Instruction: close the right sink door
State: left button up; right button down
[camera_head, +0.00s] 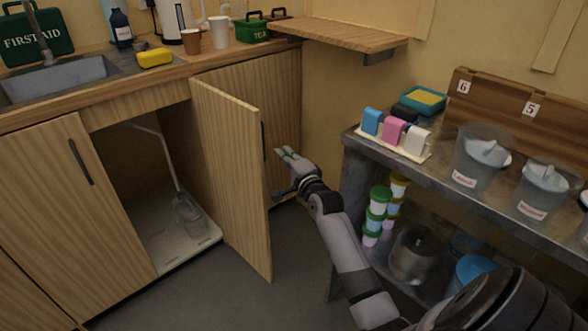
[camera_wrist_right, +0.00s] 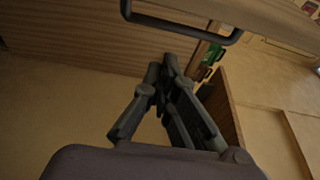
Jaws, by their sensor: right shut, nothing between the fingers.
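The right sink door (camera_head: 232,175) is a light wood panel that stands swung open, out from the sink cabinet. Its dark bar handle (camera_head: 263,140) is on the face turned to the right. The handle also shows close up at the top of the right wrist view (camera_wrist_right: 183,30). My right gripper (camera_head: 283,154) is shut and empty, to the right of the door near the handle, with a small gap seen in the head view. Its closed fingers (camera_wrist_right: 163,70) also show in the right wrist view, below the handle. My left gripper is out of view.
A metal workbench (camera_head: 350,150) with tubs stands right of my arm. A wooden shelf (camera_head: 340,34) is above. Bare floor lies before the door.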

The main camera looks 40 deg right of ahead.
jog(key=shift+w+a, duration=0.15)
jog(key=shift+a, duration=0.8)
jog(key=shift+w+a, duration=0.1)
jog(key=shift+a, duration=0.85)
jog(key=shift+a, duration=0.15)
